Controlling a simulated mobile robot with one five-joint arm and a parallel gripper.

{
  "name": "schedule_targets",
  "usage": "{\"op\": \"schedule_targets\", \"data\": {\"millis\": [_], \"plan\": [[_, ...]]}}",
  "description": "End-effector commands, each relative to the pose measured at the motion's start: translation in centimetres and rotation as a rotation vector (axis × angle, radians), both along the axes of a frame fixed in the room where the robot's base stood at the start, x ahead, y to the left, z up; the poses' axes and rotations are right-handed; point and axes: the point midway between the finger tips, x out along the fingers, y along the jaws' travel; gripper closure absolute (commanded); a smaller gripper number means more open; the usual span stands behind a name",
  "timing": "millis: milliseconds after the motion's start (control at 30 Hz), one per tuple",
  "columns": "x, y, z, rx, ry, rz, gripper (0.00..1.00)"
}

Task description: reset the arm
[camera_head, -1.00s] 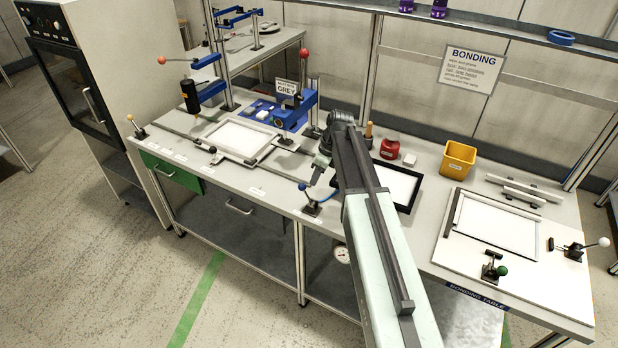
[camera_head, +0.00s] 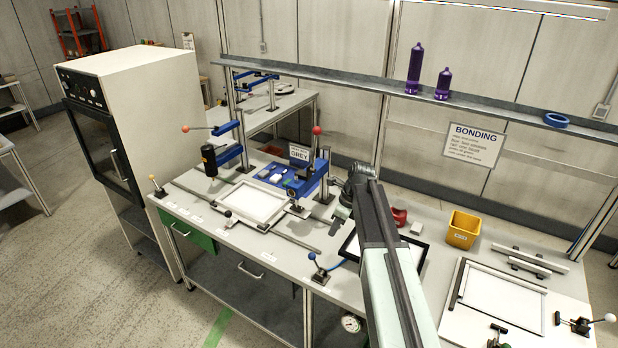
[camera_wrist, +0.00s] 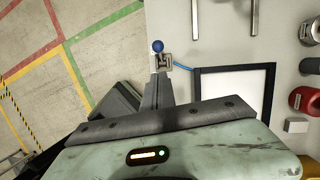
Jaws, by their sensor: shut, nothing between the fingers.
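My arm reaches over the workbench (camera_head: 225,243) from the lower right in the head view. My gripper (camera_head: 335,228) hangs at its end, above the bench between the blue press and a blue-knobbed lever clamp (camera_head: 319,272). In the wrist view my gripper (camera_wrist: 160,82) has its narrow dark fingers together and empty. Their tips lie just below the same lever clamp (camera_wrist: 160,58) in the picture; I cannot tell the height gap. A black-framed white panel (camera_wrist: 232,92) lies to their right, partly hidden by my arm in the head view.
A blue press (camera_head: 300,180) and a framed tray (camera_head: 252,203) stand left of my gripper. A red holder (camera_head: 399,217), a yellow bin (camera_head: 463,230) and a bonding fixture (camera_head: 500,300) are on the right. A shelf (camera_head: 350,85) with purple cartridges (camera_head: 414,70) runs above the bench.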

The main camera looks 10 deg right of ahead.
Motion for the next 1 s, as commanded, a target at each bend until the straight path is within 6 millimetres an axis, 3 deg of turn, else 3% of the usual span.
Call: {"op": "schedule_targets", "data": {"millis": [167, 267, 367, 600, 800, 900, 1000], "plan": [[0.0, 1.7, -2.8, 0.000, 0.000, 0.024, 1.00], [-2.3, 3.9, -5.8, -0.012, 0.002, 0.055, 1.00], [-6.1, 5.6, -8.8, -0.058, -0.013, 0.174, 1.00], [-13.9, 6.5, -12.6, -0.190, -0.112, 0.800, 1.00], [-19.5, 5.2, -13.3, -0.271, -0.184, 1.482, 1.00], [-20.6, 4.4, -13.2, -0.280, -0.208, 1.788, 1.00], [-20.6, 4.1, -13.2, -0.274, -0.230, 1.996, 1.00]]}}
